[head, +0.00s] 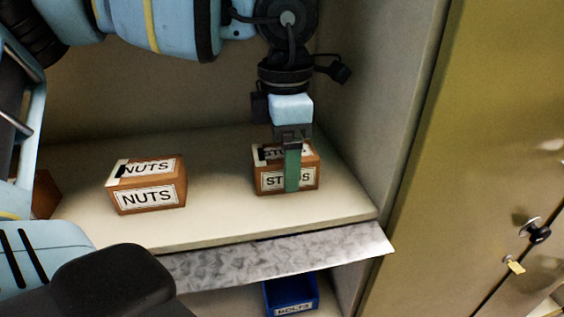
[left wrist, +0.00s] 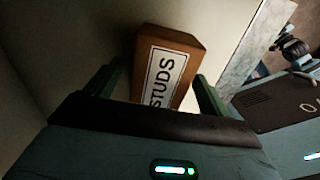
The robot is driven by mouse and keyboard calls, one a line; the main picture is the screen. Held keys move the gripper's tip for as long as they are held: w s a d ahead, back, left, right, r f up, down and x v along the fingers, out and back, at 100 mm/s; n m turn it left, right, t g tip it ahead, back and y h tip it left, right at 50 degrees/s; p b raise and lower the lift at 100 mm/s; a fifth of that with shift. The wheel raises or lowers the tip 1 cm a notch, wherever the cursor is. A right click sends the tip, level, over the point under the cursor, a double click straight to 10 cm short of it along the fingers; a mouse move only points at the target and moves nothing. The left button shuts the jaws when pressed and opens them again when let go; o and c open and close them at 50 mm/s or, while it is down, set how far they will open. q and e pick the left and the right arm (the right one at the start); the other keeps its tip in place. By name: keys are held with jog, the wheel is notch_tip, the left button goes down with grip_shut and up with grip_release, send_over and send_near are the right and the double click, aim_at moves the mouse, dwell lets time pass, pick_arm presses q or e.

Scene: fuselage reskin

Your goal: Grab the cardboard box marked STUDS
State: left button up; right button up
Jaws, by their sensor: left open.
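The cardboard box marked STUDS (head: 306,178) stands on the shelf in the head view, near the cabinet's right wall. My left gripper (head: 291,172) reaches down from above, and one green finger hides the middle of the box's front label. In the left wrist view, the STUDS box (left wrist: 167,67) lies between the two green fingers of the open left gripper (left wrist: 157,92). A gap shows between the box and the left finger; contact at the right finger cannot be told. My right gripper is not in view.
A cardboard box marked NUTS (head: 147,198) stands to the left on the same shelf (head: 215,215). A grey metal strip (head: 280,256) runs along the shelf's front. A blue BOLTS bin (head: 291,294) sits below. The cabinet's right wall (head: 375,110) is close to the STUDS box.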

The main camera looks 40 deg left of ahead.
pick_arm(q)
jog(key=shift+f, duration=0.85)
jog(key=c, duration=1.4)
